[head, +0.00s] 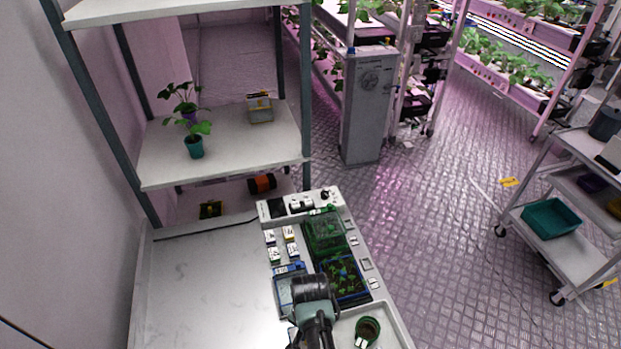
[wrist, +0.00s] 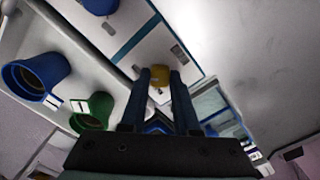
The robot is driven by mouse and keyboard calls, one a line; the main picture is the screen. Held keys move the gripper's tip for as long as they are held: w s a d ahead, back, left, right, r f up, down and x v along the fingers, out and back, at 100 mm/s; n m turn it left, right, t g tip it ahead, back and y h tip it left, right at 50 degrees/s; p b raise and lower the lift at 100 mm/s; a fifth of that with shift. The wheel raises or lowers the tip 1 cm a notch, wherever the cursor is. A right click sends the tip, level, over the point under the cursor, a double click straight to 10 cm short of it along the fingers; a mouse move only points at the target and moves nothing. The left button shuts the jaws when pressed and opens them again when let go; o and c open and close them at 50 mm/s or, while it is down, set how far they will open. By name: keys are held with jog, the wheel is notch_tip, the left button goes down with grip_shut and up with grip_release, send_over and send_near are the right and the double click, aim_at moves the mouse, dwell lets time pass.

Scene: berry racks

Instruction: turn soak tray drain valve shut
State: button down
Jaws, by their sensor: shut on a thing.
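The angle of the handle cannot be told. In the head view my dark wrist hangs low over the front right of the bench and hides the fingertips and the valve. A pale, rimmed tray (head: 395,321), possibly the soak tray, lies at the bench's right front edge with a green pot (head: 367,331) on it.
A seedling tray (head: 341,278) and a clear-lidded green box (head: 325,232) stand just beyond my wrist. Blue (wrist: 36,76) and green (wrist: 93,111) pots show at left in the wrist view. The bench's left side (head: 205,290) is clear. A shelf (head: 235,148) stands behind.

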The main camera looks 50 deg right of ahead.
jog(key=shift+w+d+r, duration=0.1)
jog(key=c, duration=0.6)
grip_release()
jog(key=shift+c, duration=0.2)
notch_tip(320, 180, up, 13)
jog(key=b, duration=0.1)
jog(key=shift+b, duration=0.35)
